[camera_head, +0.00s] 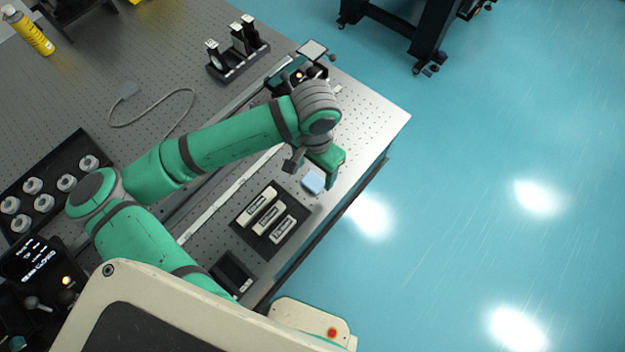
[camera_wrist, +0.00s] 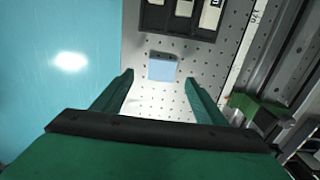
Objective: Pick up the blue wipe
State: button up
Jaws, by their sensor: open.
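The blue wipe (camera_head: 313,182) is a small light-blue square on the perforated table top, near the table's right edge. In the wrist view the blue wipe (camera_wrist: 162,70) lies ahead of the fingertips, roughly centred between them. A dark strip runs along its far side there. My gripper (camera_wrist: 158,77) is open and empty, with its two green fingers spread apart. In the head view my gripper (camera_head: 318,168) hangs just above and beside the wipe; its fingers are mostly hidden by the wrist. The wipe is apart from both fingers.
A black tray (camera_head: 241,221) with several labelled pale blocks sits close to the wipe. The perforated table (camera_head: 372,112) has bare room towards its far right corner. A black holder (camera_head: 222,73), a tray of round mounts (camera_head: 62,164) and a grey cable (camera_head: 150,124) lie farther off.

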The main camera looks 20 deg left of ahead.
aim_at(313, 181)
jog(key=shift+w+a+f, duration=0.1)
jog(key=shift+a+f, duration=0.05)
jog(key=shift+f, duration=2.65)
jog(key=c, duration=1.2)
jog(key=shift+r, duration=0.15)
jog(key=shift+r, duration=0.55)
jog(key=s+d+r, duration=0.2)
jog(key=d+r, duration=0.4)
jog(key=s+d+r, duration=0.2)
jog(key=d+r, duration=0.3)
jog(key=d, duration=0.2)
jog(key=shift+s+r, duration=0.35)
jog(key=shift+s, duration=0.05)
jog(key=shift+d, duration=0.1)
